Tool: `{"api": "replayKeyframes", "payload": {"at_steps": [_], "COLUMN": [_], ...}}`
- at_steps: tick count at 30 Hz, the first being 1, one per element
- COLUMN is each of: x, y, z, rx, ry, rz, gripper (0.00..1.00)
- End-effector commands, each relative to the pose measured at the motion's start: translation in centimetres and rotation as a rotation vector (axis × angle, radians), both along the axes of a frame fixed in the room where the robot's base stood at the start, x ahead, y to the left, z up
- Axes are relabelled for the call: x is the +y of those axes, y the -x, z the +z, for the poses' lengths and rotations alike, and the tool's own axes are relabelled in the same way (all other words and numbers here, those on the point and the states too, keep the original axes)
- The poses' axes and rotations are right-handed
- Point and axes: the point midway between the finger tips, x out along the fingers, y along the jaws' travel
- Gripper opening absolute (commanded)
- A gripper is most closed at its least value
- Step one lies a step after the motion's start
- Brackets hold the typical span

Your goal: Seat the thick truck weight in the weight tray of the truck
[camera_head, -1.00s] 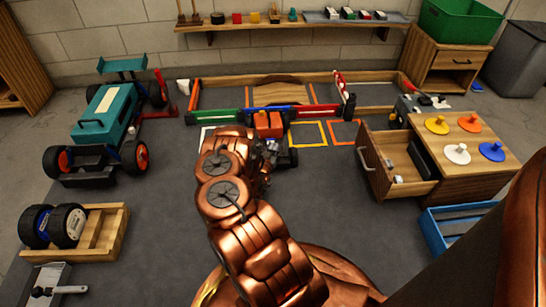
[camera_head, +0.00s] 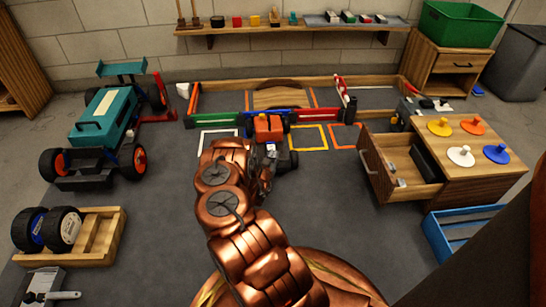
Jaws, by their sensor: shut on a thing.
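The truck (camera_head: 268,128) with an orange body and dark wheels stands on the dark floor mat at the picture's middle. My copper arm hides its near part, and the weight tray cannot be made out. My gripper (camera_head: 266,178) is at the truck's near side, mostly hidden behind my arm links. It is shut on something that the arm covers. I cannot make out the thick truck weight's outline, or whether it touches the truck.
A teal racecar (camera_head: 108,122) stands at left, above a wooden tray (camera_head: 102,240) with two wheels. A wooden cabinet (camera_head: 470,172) with an open drawer (camera_head: 398,170) is at right. A low barrier (camera_head: 214,120) runs behind the truck. Bare mat lies between.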

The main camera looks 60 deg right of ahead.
Motion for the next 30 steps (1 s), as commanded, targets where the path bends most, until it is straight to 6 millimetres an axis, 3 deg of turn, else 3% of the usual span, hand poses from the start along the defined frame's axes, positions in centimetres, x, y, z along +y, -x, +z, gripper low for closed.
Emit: {"api": "replayKeyframes", "payload": {"at_steps": [2,3,9,23,30], "x": [0.0,0.0,0.0,0.0,3.5], "y": [0.0,0.0,0.0,0.0,1.0], "z": [-0.2,-0.1,-0.2,0.3,1.1], "rx": [0.000,0.000,0.000,0.000,0.004], "ry": [0.000,0.000,0.000,0.001,-0.003], "rz": [0.001,0.000,0.000,-0.001,0.002], "gripper": [0.00,0.35,0.56,0.56,0.56]}}
